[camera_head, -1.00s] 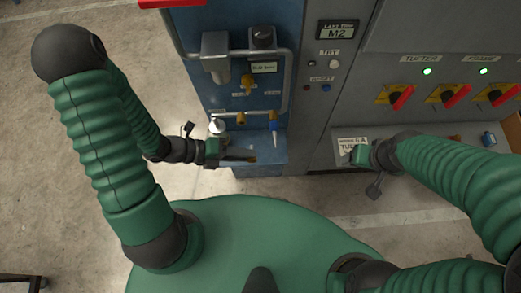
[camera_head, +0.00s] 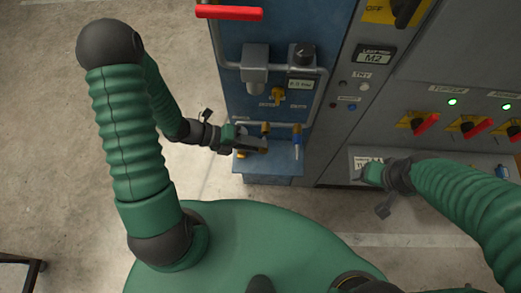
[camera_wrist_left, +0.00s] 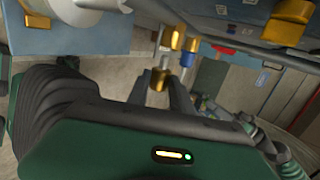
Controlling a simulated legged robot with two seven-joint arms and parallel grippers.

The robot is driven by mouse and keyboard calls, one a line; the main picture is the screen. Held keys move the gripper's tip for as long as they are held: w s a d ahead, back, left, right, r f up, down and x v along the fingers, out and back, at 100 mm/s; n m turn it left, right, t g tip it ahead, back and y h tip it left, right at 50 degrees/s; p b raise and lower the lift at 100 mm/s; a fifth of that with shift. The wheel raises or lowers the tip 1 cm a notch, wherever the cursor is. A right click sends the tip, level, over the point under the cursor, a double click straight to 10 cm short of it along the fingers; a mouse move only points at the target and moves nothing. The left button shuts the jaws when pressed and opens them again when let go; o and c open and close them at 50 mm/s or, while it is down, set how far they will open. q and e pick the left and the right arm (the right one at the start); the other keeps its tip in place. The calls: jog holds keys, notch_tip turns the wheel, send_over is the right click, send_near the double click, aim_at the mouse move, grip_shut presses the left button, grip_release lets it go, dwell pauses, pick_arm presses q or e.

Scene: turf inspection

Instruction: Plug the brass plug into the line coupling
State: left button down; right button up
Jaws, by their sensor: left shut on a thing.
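My left gripper (camera_head: 252,144) is shut on the brass plug (camera_head: 263,150), in front of the blue panel's lower part. In the left wrist view the plug (camera_wrist_left: 159,78) stands between the two dark fingers, its lower part hidden by them. A brass fitting on the pipe, seemingly the line coupling (camera_head: 265,128), is just above the gripper; it also shows in the left wrist view (camera_wrist_left: 170,38), close above the plug. I cannot tell whether they touch. My right gripper (camera_head: 368,173) is by the grey cabinet's lower ledge, its fingers unclear.
A blue-and-brass fitting (camera_head: 297,142) hangs right beside the coupling. A grey pipe (camera_head: 318,100) frames the blue panel (camera_head: 235,100). A blue ledge (camera_head: 285,160) lies below. Red-handled switches (camera_head: 425,124) are on the grey cabinet at right.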

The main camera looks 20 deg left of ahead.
pick_arm(q)
jog(key=shift+w+d+r, duration=0.1)
jog(key=shift+d, duration=0.6)
jog(key=shift+a, duration=0.3)
dwell(1.4)
